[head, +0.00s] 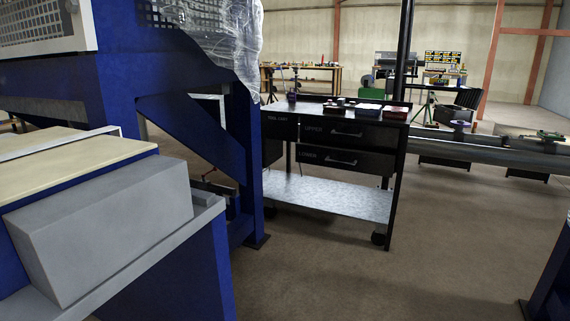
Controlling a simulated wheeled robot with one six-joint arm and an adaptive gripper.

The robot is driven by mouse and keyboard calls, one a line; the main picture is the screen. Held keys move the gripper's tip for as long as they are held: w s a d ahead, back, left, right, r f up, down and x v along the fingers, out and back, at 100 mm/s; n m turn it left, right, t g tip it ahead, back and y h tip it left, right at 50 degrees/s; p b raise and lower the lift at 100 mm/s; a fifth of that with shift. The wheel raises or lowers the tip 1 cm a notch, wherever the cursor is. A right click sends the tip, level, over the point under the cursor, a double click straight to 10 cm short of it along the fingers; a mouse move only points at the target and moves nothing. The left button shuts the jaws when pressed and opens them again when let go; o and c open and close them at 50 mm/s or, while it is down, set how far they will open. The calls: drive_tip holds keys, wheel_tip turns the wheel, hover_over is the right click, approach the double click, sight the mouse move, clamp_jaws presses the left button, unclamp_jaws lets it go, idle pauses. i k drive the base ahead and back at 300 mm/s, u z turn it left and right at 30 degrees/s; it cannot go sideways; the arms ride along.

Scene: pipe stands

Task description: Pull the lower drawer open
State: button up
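A black tool cart (398,165) stands a little right of the middle in the head view. Its lower drawer (342,164) is marked LOWER and has a pale bar handle (341,161). The upper drawer (347,136) is marked UPPER and sits just above it with a similar handle. Both drawer fronts look flush with the cart, so the lower drawer appears closed. The cart's left side is partly hidden behind a blue frame. My gripper is not in this view.
A blue steel frame (252,165) stands at the left, with a grey block (105,230) in the left foreground. Small bins (368,109) sit on the cart top. A long grey pipe (480,151) lies right of the cart. The brown floor (440,240) before the cart is clear.

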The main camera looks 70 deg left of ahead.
sight(378, 162)
drive_tip(key=u, duration=2.1)
drive_tip(key=i, duration=2.55)
drive_tip(key=z, duration=0.05)
